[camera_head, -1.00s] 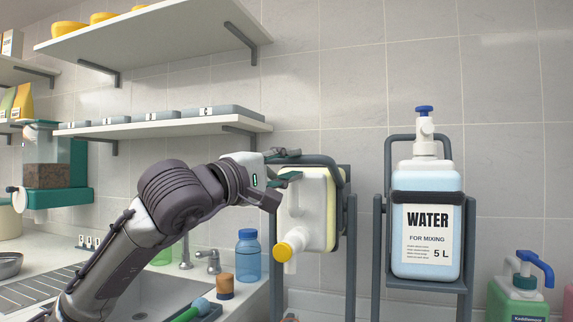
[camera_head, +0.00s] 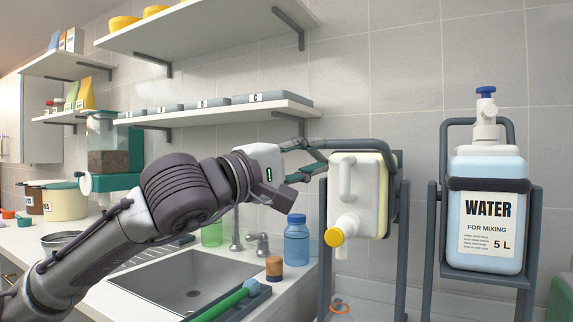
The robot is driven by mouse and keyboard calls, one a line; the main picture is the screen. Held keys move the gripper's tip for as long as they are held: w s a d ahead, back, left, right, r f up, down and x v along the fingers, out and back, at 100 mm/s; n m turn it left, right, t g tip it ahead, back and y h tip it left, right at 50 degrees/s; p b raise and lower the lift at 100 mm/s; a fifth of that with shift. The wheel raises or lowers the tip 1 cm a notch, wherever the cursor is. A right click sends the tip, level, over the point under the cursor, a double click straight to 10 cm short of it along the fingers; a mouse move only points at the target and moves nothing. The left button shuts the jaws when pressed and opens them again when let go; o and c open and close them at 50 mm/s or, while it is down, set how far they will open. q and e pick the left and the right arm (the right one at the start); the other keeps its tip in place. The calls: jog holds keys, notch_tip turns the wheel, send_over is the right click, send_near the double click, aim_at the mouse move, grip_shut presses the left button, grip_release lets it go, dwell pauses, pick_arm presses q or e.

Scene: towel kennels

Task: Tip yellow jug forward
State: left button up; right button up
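The pale yellow jug (camera_head: 373,185) lies tipped in a dark tilting frame (camera_head: 402,200), its yellow cap (camera_head: 334,237) low and facing the front. A white spout hangs below the cap. My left gripper (camera_head: 316,164) is at the upper left of the jug, by the left end of the frame's top bar (camera_head: 355,145). Its two fingers show apart, one above the other. Whether they grip the bar or only sit beside it, I cannot tell. My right gripper is not in view.
A clear bottle with an orange ring (camera_head: 340,307) stands below the spout. A WATER jug (camera_head: 487,185) stands in a second frame to the right. The sink (camera_head: 190,282), a blue bottle (camera_head: 297,242) and an amber jar (camera_head: 274,268) lie left. Shelves (camera_head: 215,117) hang above my arm.

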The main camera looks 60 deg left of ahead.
pick_arm(q)
jog(key=v, duration=0.5)
jog(key=shift+s+f, duration=0.1)
dwell(0.4)
